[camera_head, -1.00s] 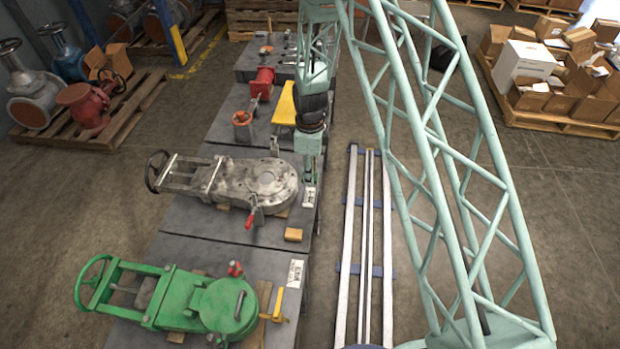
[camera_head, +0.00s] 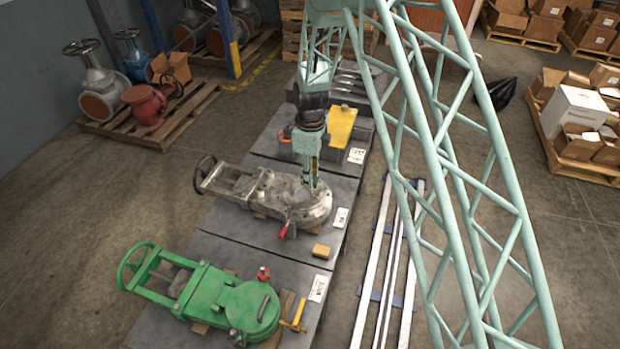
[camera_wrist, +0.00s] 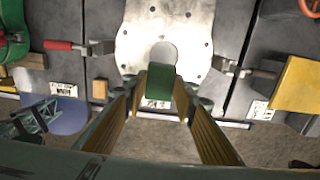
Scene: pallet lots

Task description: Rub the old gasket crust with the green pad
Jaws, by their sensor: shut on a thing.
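My gripper (camera_wrist: 161,98) is shut on the green pad (camera_wrist: 158,82), which sits between the fingertips in the wrist view. In the head view my gripper (camera_head: 311,178) is over the right, round end of a grey metal gate valve (camera_head: 262,188). In the wrist view the valve's pale flange plate (camera_wrist: 195,30) has bolt holes and a round opening, and the pad overlaps the lower edge of that opening. I cannot tell whether the pad touches the metal. No gasket crust can be told apart clearly.
Clamps hold the grey valve, one with a red handle (camera_head: 287,224). A wooden block (camera_head: 321,251) lies near the bench edge. A green valve (camera_head: 235,305) is on the nearer bench, and a yellow plate (camera_head: 341,126) on the farther one. Rails (camera_head: 385,270) run alongside.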

